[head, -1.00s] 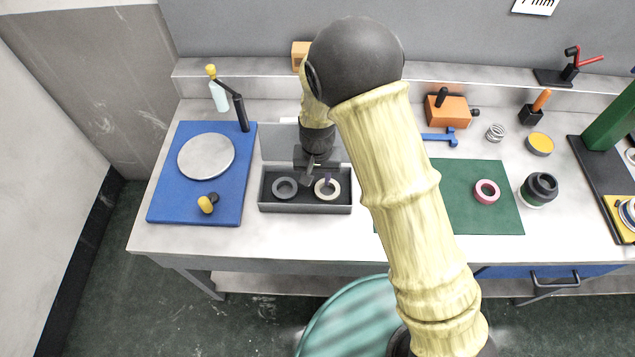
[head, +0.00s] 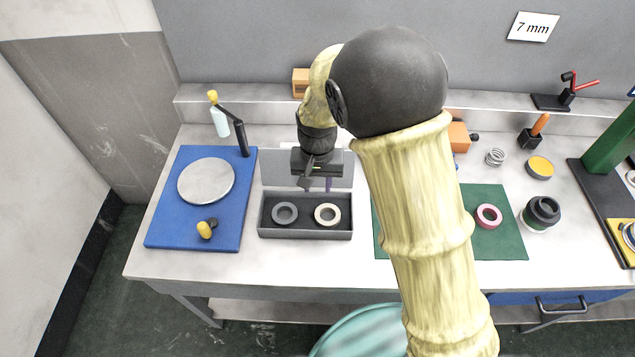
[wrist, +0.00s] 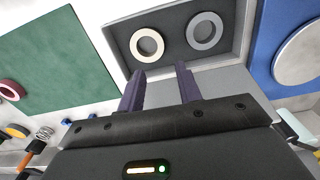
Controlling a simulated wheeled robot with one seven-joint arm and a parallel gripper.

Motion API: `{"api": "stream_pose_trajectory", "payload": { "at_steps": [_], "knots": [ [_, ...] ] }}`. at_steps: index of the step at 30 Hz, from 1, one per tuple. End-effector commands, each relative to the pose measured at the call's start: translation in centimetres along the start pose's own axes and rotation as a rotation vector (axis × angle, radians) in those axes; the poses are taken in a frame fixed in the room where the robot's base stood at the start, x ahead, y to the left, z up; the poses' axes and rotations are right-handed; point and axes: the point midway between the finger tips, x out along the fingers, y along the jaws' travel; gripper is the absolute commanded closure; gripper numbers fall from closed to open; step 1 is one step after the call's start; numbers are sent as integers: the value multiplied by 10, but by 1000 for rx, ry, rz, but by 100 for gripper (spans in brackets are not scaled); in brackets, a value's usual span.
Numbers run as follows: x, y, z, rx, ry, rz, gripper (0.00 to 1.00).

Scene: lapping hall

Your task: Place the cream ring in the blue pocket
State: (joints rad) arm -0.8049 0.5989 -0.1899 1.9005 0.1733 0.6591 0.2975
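The cream ring (head: 317,215) lies flat in the right half of a dark grey open box (head: 262,232), beside a grey ring (head: 276,214). In the wrist view the cream ring (wrist: 134,47) is clear of my fingers, and the grey ring (wrist: 191,34) lies to its right. My gripper (head: 318,186) is above the back of the box, its two dark purple fingers apart with nothing between them. The fingers also show in the wrist view (wrist: 160,88). I cannot make out a blue pocket in either view.
A blue board (head: 165,225) with a round grey plate (head: 206,182) is left of the box. A green mat (head: 500,242) with a pink ring (head: 479,216) lies right, partly behind my arm. A dark jar (head: 541,213) stands beyond it. The bench front is mostly clear.

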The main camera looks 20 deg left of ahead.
Motion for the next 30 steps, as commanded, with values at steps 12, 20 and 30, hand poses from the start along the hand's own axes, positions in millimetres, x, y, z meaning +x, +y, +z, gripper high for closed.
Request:
{"api": "stream_pose_trajectory", "payload": {
  "at_steps": [12, 20, 30],
  "knots": [
    [-2, 6, 0, 6, 3, -2, 65],
    [-32, 93, 11, 81, 54, -28, 65],
    [-70, 225, 88, 183, 175, -16, 65]
  ]
}}
